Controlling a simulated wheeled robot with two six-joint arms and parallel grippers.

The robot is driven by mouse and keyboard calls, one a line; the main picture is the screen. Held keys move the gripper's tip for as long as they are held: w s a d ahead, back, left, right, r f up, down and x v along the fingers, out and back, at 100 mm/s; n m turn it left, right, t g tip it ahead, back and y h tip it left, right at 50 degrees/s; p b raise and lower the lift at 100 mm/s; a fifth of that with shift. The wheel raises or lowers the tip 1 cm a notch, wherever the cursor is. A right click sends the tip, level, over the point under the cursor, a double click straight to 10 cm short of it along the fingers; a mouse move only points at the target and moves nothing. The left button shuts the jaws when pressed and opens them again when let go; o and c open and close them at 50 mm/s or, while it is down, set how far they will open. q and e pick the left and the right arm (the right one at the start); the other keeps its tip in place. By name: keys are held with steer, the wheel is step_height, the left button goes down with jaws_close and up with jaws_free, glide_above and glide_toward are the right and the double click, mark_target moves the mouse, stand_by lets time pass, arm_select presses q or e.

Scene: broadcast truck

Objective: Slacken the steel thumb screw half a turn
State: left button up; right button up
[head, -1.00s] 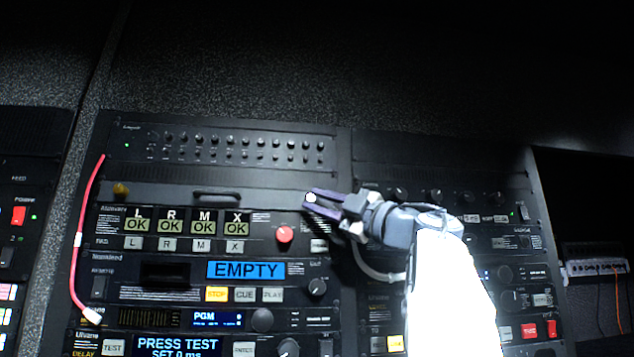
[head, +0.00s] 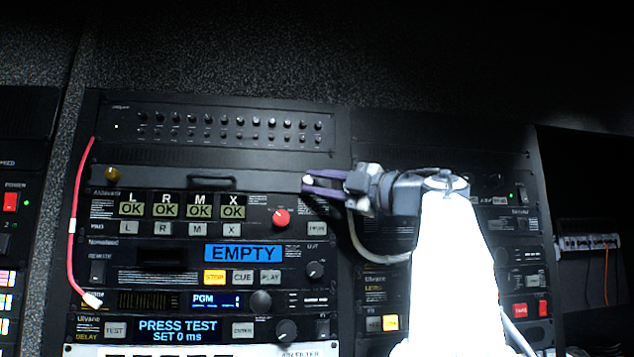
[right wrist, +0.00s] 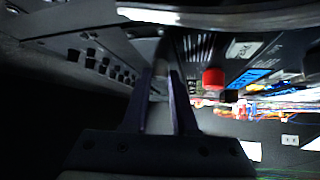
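The steel thumb screw (head: 308,181) is a small, pale round head at the right end of a dark blank drawer panel (head: 160,178). My right gripper (head: 307,181) reaches in from the right, its two purple fingers on either side of the screw head and appearing closed on it. In the right wrist view the fingers (right wrist: 161,85) run up to the panel with a grey piece between their tips. The fingers hide part of the screw there. A brass screw (head: 112,173) sits at the panel's left end. My left gripper is not in view.
A drawer handle (head: 212,180) projects from the panel. A red knob (head: 281,217) is just below my right gripper and also shows in the right wrist view (right wrist: 213,79). A red cable (head: 73,225) hangs at the left. A pale cable (head: 365,245) loops below my gripper.

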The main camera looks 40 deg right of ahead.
steer(key=o, duration=0.4)
steer(key=shift+d, duration=0.1)
steer(key=shift+s+d+f+b, duration=0.1)
steer(key=shift+s+f+b, duration=0.1)
steer(key=shift+s+b, duration=0.15)
steer(key=b+v, duration=0.3)
steer(key=v, duration=0.6)
steer(key=shift+s, duration=0.3)
